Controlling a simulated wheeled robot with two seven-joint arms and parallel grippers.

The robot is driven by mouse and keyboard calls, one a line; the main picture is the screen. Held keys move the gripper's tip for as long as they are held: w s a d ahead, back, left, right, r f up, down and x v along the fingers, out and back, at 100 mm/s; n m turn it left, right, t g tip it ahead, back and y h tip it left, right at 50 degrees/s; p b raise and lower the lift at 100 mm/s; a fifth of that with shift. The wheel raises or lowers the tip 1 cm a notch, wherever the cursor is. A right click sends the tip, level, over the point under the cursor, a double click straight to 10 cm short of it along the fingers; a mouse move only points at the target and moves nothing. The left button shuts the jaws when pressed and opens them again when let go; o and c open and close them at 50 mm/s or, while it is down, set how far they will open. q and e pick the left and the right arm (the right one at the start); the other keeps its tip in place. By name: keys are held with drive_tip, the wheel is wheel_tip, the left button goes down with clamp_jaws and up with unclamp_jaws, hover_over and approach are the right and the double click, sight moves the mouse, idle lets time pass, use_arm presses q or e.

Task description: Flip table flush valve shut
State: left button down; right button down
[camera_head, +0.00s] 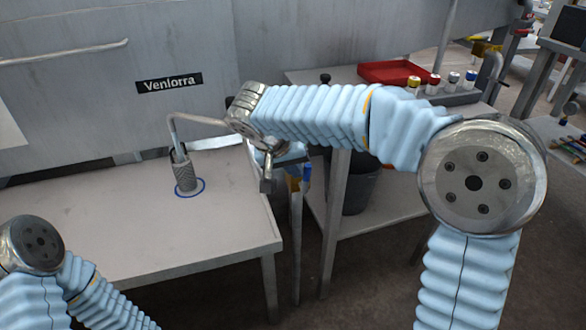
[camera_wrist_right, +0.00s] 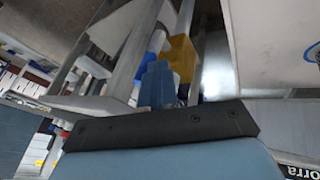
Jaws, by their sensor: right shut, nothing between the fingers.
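A small fitting with a yellow part (camera_head: 294,184) and a blue part (camera_head: 307,173) shows beside the right edge of the table, partly hidden by my right wrist. It looks like the valve; its lever position is unclear. In the right wrist view a yellow block (camera_wrist_right: 182,58) shows beyond a blue piece (camera_wrist_right: 157,86), with darker blue behind. My right gripper (camera_head: 267,183) points down near the table's right edge, left of the fitting, shut and empty. I cannot tell whether it touches the fitting. My left arm shows at lower left, but its gripper is out of frame.
A second bench at right holds a red tray (camera_head: 398,72) and several capped cylinders. A dark bin (camera_head: 358,192) stands below it.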

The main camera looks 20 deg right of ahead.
drive_tip(key=d+y, duration=0.2)
drive_tip(key=shift+r+m+y+b, duration=0.2)
drive_tip(key=shift+m+y+b, duration=0.1)
drive_tip(key=d+f+y, duration=0.3)
drive_tip(key=d, duration=0.4)
drive_tip(key=shift+f+b, duration=0.25)
drive_tip(key=shift+b, duration=0.2)
drive_tip(key=shift+w, duration=0.1)
idle(0.6)
drive_tip(key=s+d+r+p, duration=0.1)
drive_tip(key=d+r+p, duration=0.2)
drive_tip(key=d+r, duration=0.5)
drive_tip(key=shift+p+v, duration=0.3)
drive_tip(key=shift+v, duration=0.55)
